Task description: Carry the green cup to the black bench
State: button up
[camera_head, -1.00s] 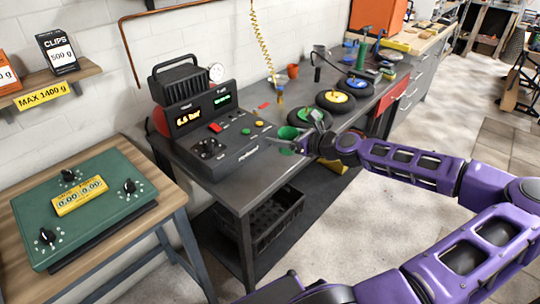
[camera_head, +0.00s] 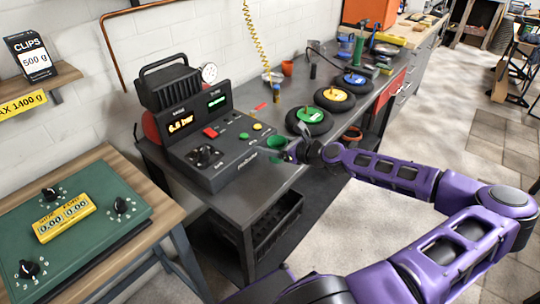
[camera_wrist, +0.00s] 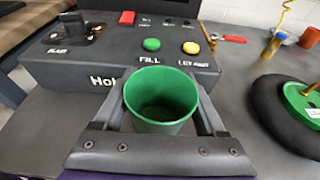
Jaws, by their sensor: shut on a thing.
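The green cup (camera_wrist: 161,88) is upright between the two fingers of my gripper (camera_wrist: 165,103) in the wrist view. The fingers are shut on its sides, and its open top shows it empty. In the head view my gripper (camera_head: 287,153) and the cup (camera_head: 277,143) are at the front of the black bench (camera_head: 245,203), just right of the control panel. A finger partly hides the cup there. I cannot tell whether the cup's base touches the bench top.
The control panel (camera_head: 212,150) stands close left of the cup. Wheels with green (camera_head: 309,115), yellow and blue hubs lie to the right along the bench. An orange cup (camera_head: 287,68) stands at the back. A wooden table (camera_head: 160,178) with a green box is at the left.

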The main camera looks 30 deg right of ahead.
jog(key=shift+f, duration=1.75)
jog(key=shift+b, duration=0.3)
jog(key=shift+f, duration=0.2)
jog(key=o, duration=1.3)
jog(key=shift+r, duration=0.1)
jog(key=shift+r, duration=0.2)
jog(key=p+v, duration=0.1)
jog(key=v, duration=1.1)
jog(key=shift+f, duration=0.1)
